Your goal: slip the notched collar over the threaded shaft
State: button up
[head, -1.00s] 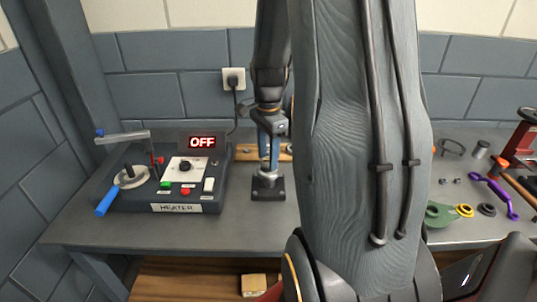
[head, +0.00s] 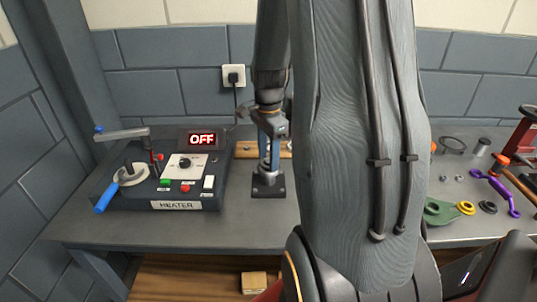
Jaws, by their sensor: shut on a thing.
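The threaded shaft (head: 264,168) stands upright on a dark square base on the bench, right of the heater. My gripper (head: 269,138) is over the upper part of the shaft, its blue-sided fingers pointing down. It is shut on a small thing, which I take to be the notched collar. The collar is too small and too covered by the fingers to make out its notch. I cannot tell whether it is around the shaft or just above it.
A wooden strip lies behind the shaft. My arm hides the middle of the bench.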

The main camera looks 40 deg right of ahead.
jog(key=shift+f, duration=0.4)
jog(key=o, duration=1.1)
jog(key=shift+r, duration=0.1)
notch_tip(320, 180, up, 7)
jog(key=p, duration=0.5)
jog(key=shift+r+p, duration=0.1)
jog(key=shift+p, duration=0.25)
